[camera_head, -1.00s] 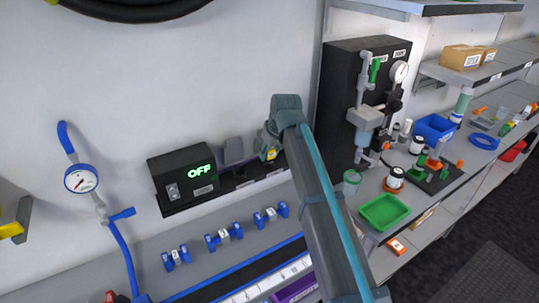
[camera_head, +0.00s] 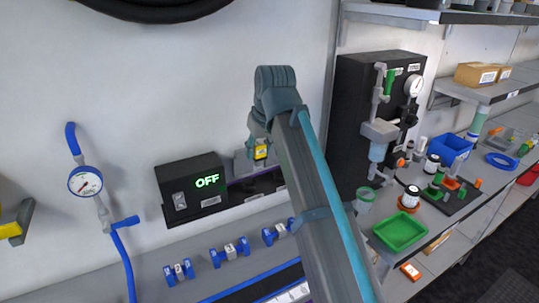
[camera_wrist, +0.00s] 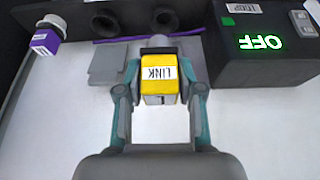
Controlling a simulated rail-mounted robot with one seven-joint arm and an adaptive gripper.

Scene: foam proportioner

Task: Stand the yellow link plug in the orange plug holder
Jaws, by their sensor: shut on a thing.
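The yellow link plug (camera_wrist: 159,78), with a white "LINK" label, is held between the two fingers of my gripper (camera_wrist: 161,92) in the wrist view. The label reads upside down there. In the head view the plug (camera_head: 261,152) shows as a small yellow block below my gripper (camera_head: 261,140), in front of the white wall and to the right of the black "OFF" box. It looks held clear of any surface. I cannot make out the orange plug holder for certain; a small orange item (camera_head: 410,271) lies on the lower shelf at the right.
The black "OFF" box (camera_head: 190,187) is close to my gripper. A purple plug (camera_wrist: 46,41) and a grey plate (camera_wrist: 107,65) show in the wrist view. Blue clips (camera_head: 230,251) stand on the bench. A green tray (camera_head: 400,231) and bottles crowd the right bench.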

